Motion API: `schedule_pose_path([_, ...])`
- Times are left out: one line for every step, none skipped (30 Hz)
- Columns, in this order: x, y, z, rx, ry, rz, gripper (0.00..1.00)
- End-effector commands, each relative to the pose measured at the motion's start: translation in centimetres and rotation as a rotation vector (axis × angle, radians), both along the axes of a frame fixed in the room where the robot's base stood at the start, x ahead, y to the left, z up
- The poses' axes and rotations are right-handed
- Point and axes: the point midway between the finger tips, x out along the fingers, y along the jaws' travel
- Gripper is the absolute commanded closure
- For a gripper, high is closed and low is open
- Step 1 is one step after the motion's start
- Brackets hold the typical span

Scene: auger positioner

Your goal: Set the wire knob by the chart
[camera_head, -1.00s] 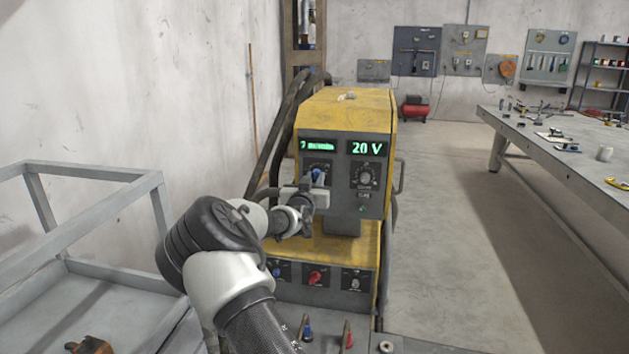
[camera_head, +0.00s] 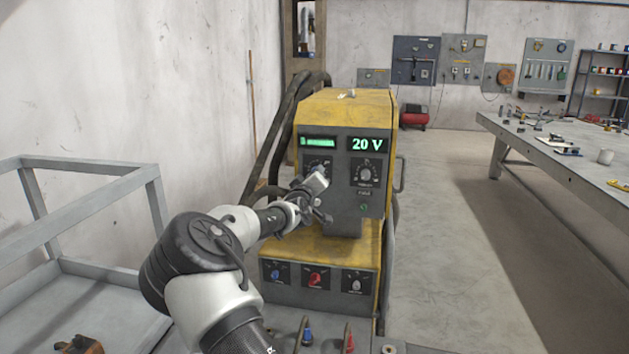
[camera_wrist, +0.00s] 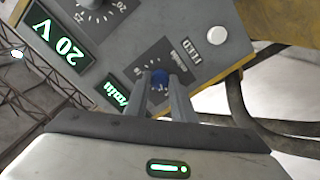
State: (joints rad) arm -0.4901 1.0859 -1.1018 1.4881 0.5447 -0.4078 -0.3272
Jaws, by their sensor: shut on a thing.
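The yellow and grey machine (camera_head: 345,108) stands ahead. Its left green display (camera_head: 318,143) shows a wire-speed reading, too blurred to read surely; its m/min end shows in the wrist view (camera_wrist: 116,93). The right display (camera_head: 367,145) reads 20 V. The blue wire knob (camera_wrist: 160,77) is below the left display, between my two fingers. My gripper (camera_head: 317,181) is shut on this knob and turned at a slant; it hides the knob in the head view. I can make out no chart in either view.
Blue, red and pale knobs (camera_head: 315,279) sit on the lower panel. Thick hoses (camera_head: 283,125) run at the machine's left.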

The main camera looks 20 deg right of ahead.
Motion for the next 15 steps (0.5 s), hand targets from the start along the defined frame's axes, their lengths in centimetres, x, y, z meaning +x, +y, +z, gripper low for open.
schedule_pose_path([0.0,0.03,-0.22,-0.018,0.014,0.0,1.0])
schedule_pose_path([0.0,0.02,-0.22,-0.029,0.021,0.0,1.0])
schedule_pose_path([-0.01,0.0,-0.19,-0.043,0.031,0.0,1.0])
schedule_pose_path([-0.01,-0.01,-0.18,-0.051,0.036,0.0,1.0])
schedule_pose_path([-0.02,-0.03,-0.16,-0.059,0.041,0.0,1.0])
schedule_pose_path([-0.02,-0.03,-0.15,-0.067,0.048,-0.001,1.0])
schedule_pose_path([-0.03,-0.02,-0.15,-0.073,0.052,-0.001,1.0])
schedule_pose_path([-0.02,-0.01,-0.14,-0.078,0.054,0.0,1.0])
schedule_pose_path([-0.02,-0.01,-0.13,-0.084,0.058,0.0,1.0])
schedule_pose_path([-0.02,-0.01,-0.13,-0.087,0.061,0.0,1.0])
schedule_pose_path([-0.02,-0.01,-0.12,-0.09,0.063,0.0,1.0])
schedule_pose_path([-0.01,0.0,-0.11,-0.093,0.064,0.0,1.0])
schedule_pose_path([-0.01,0.0,-0.11,-0.095,0.066,0.0,1.0])
schedule_pose_path([-0.02,-0.01,-0.11,-0.095,0.066,0.0,1.0])
schedule_pose_path([-0.01,0.0,-0.1,-0.096,0.067,0.0,1.0])
